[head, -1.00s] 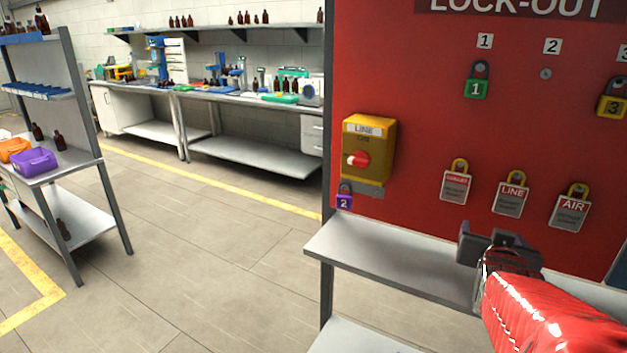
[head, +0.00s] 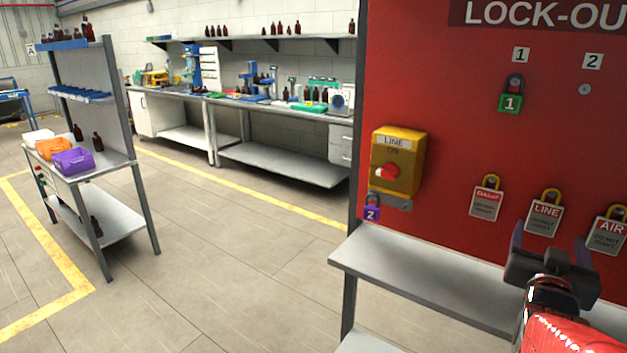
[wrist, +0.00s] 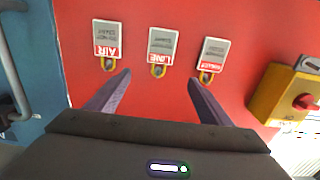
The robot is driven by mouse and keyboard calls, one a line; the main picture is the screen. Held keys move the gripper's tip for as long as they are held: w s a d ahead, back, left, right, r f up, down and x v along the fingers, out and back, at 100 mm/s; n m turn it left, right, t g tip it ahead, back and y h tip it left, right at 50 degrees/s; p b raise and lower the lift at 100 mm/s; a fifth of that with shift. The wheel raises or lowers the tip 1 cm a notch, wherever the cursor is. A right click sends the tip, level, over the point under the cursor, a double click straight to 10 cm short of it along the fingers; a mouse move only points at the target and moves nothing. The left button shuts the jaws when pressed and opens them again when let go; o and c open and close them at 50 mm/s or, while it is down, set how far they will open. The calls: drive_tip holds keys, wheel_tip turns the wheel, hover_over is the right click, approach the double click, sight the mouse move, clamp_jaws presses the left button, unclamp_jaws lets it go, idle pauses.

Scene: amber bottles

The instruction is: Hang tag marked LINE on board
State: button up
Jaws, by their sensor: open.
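The tag marked LINE (head: 544,217) hangs on the red lock-out board (head: 450,120) by a yellow loop, between another red-and-white tag (head: 486,202) on its left and the AIR tag (head: 606,234) on its right. In the wrist view the LINE tag (wrist: 161,45) appears upside down, ahead of and between my fingers. My gripper (head: 548,245) is open and empty below the tags, its two fingers (wrist: 158,92) pointing at the board. I cannot tell the exact gap to the tag.
A yellow LINE switch box (head: 398,162) with a red knob is on the board, with purple padlock 2 (head: 372,208) below it. Green padlock 1 (head: 511,98) hangs higher; peg 2 (head: 585,89) is bare. A grey shelf (head: 430,275) juts out below the board. Open floor lies left.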

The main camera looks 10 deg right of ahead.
sight(547, 207)
drive_tip(key=shift+x, duration=6.45)
drive_tip(key=c, duration=1.1)
drive_tip(key=shift+r, duration=0.55)
drive_tip(key=shift+a, duration=0.1)
drive_tip(key=shift+v, duration=3.45)
